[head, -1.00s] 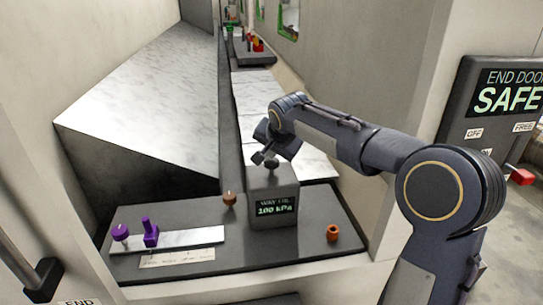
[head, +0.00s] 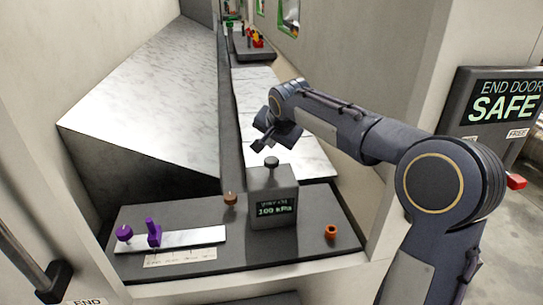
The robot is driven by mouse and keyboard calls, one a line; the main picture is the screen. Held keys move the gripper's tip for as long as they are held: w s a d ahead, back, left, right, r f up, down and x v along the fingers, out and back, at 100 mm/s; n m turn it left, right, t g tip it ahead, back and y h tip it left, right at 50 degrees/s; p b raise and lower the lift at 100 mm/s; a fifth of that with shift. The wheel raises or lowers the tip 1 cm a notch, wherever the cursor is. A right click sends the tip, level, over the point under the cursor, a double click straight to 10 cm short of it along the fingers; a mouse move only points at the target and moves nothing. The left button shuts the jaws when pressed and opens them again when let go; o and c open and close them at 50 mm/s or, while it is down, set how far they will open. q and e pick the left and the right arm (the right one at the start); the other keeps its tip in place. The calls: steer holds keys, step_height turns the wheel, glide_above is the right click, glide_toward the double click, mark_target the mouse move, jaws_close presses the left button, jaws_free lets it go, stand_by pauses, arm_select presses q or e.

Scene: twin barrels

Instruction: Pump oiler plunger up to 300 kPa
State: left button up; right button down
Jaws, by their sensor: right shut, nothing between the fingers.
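The oiler (head: 272,190) is a grey box on the dark shelf, with a small display reading 100 kPa on its front. Its dark round plunger knob (head: 271,162) stands up from the top of the box. My right gripper (head: 259,148) is shut and empty, just above and slightly left of the knob, with a small gap seen between them. My left gripper is not in view.
The dark shelf (head: 195,265) also bears purple knobs (head: 153,232) on a pale strip, a brown knob (head: 231,199) left of the oiler and an orange ring-like piece (head: 331,231) to its right. A wall edge stands right of the shelf. A SAFE display panel (head: 500,108) is farther right.

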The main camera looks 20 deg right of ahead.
mark_target(273, 161)
steer(key=shift+r+p, duration=0.85)
steer(key=shift+r, duration=0.65)
steer(key=shift+f, duration=0.1)
stand_by(1.3)
steer(key=n, duration=0.3)
steer(key=shift+d+y, duration=0.1)
steer(key=shift+y, duration=0.2)
steer(key=n, duration=0.3)
steer(key=shift+n+y, duration=0.4)
steer(key=r+n+y, duration=0.1)
steer(key=n, duration=0.5)
steer(key=r+n+y, duration=0.1)
steer(key=n, duration=0.5)
steer(key=r+n+y+p, duration=0.1)
steer(key=n, duration=0.5)
steer(key=shift+s+d+r+t+y, duration=0.15)
steer(key=shift+d+r+t+y, duration=0.2)
steer(key=shift+t+y, duration=0.05)
